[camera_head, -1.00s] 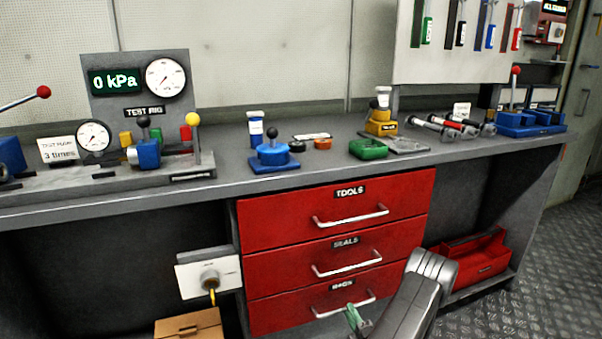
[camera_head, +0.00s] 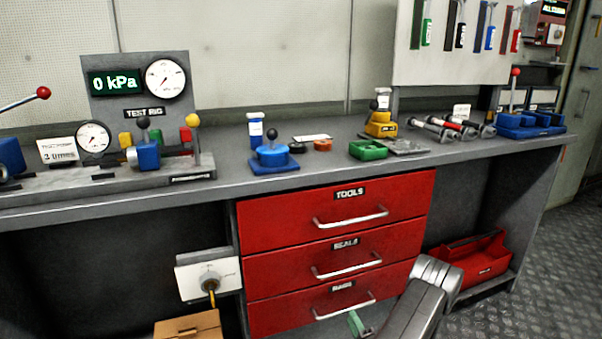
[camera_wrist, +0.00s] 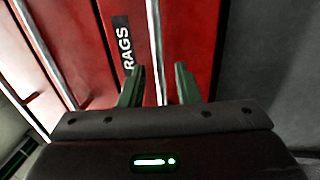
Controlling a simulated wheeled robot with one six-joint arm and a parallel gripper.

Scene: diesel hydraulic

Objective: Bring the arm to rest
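My arm (camera_head: 418,297) reaches up from the bottom of the head view, bent in front of the red drawer unit. My gripper shows in the wrist view (camera_wrist: 159,80) with its two green fingers apart and nothing between them. In the head view only a green bit of it shows at the bottom edge; the rest is hidden or out of frame. The fingers point toward the RAGS drawer (camera_head: 300,305), whose handle runs behind them in the wrist view. I cannot tell whether they touch it.
The grey workbench (camera_head: 220,190) carries the test rig, a blue lever block (camera_head: 273,158) and a green tray (camera_head: 367,150). A red toolbox (camera_head: 480,262) sits on the lower shelf at right. All three drawers look shut. Patterned floor (camera_head: 540,265) is clear at right.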

